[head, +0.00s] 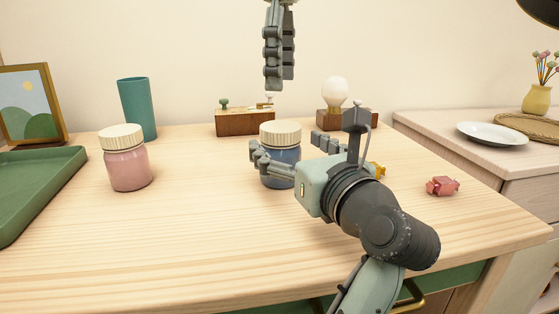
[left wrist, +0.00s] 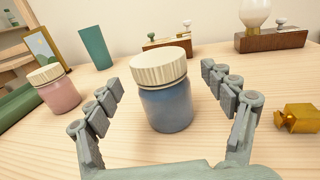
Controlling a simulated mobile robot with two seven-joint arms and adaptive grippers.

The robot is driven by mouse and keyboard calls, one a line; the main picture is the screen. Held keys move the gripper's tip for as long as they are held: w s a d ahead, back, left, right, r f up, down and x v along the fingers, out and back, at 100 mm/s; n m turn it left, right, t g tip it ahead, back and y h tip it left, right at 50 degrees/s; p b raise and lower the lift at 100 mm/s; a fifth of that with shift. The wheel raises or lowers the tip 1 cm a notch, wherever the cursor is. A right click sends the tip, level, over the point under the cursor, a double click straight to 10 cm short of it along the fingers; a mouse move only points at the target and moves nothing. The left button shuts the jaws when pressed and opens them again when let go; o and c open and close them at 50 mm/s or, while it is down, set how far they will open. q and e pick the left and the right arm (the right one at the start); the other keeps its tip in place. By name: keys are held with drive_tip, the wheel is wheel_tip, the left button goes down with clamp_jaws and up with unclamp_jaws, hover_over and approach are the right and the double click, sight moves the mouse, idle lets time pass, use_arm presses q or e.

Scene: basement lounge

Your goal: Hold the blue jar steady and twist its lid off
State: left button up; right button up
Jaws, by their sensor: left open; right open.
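The blue jar (head: 281,174) stands upright on the wooden table, with its ribbed cream lid (head: 281,133) on top. My left gripper (head: 286,146) is open, with one finger on either side of the jar. In the left wrist view the jar (left wrist: 168,108) and lid (left wrist: 158,67) stand between the spread fingers (left wrist: 158,79), with visible gaps on both sides. My right gripper (head: 280,84) hangs fingers-down above the lid, empty and clear of it. It is seen edge-on. The left gripper hides part of the jar's lower side in the head view.
A pink jar (head: 128,170) with a similar lid stands left, near a green tray (head: 45,182) and teal cup (head: 138,108). A yellow piece (left wrist: 298,118) and pink piece (head: 442,186) lie right. The front table is clear.

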use_arm(q)
drive_tip(key=shift+x, duration=1.7)
